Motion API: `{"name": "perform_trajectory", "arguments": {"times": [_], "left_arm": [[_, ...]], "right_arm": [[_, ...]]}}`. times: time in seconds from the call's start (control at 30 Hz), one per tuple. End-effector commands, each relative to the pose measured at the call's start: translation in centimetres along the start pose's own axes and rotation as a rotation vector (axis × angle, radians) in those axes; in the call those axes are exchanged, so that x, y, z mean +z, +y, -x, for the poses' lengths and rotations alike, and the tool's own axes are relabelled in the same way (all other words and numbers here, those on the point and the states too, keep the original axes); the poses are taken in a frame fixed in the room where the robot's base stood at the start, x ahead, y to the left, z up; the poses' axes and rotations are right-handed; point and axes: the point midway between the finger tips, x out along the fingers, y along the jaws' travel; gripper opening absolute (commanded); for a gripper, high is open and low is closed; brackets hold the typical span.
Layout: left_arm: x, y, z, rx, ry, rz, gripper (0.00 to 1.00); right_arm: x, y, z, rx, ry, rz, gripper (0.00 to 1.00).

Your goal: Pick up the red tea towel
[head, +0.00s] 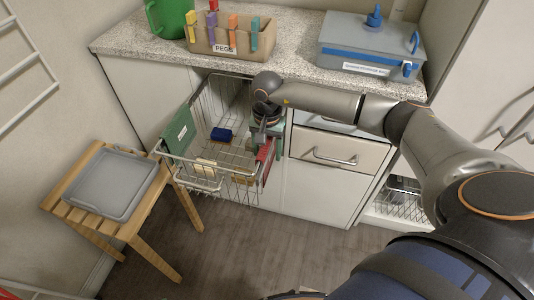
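The red tea towel (265,162) appears as a narrow red piece at the right side of the pull-out wire basket (217,183). My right gripper (260,146) points down over the basket's right side, right beside the top of the red towel. Its fingers are small and partly hidden by the wrist, so I cannot tell whether they are open or touch the towel. My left gripper is not in view.
A green cloth (179,131) hangs on the basket's left side; a blue item (221,134) lies inside. A grey tray (112,183) rests on a wooden stool. The speckled counter (290,48) holds a peg box (230,38) and grey-blue case (368,50).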

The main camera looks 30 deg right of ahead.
Motion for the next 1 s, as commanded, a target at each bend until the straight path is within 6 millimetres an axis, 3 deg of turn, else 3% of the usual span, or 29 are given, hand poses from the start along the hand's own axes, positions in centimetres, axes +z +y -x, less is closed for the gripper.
{"name": "perform_trajectory", "arguments": {"times": [0.17, 0.7, 1.0], "left_arm": [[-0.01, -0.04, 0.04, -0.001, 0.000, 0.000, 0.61], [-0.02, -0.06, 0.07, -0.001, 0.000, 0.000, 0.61], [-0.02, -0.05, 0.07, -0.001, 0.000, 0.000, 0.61]], "right_arm": [[0.01, -0.03, 0.04, -0.001, 0.000, 0.001, 0.61], [0.01, -0.04, 0.09, -0.001, 0.000, 0.001, 0.01], [0.00, -0.04, 0.09, -0.001, 0.000, 0.000, 0.00]]}}
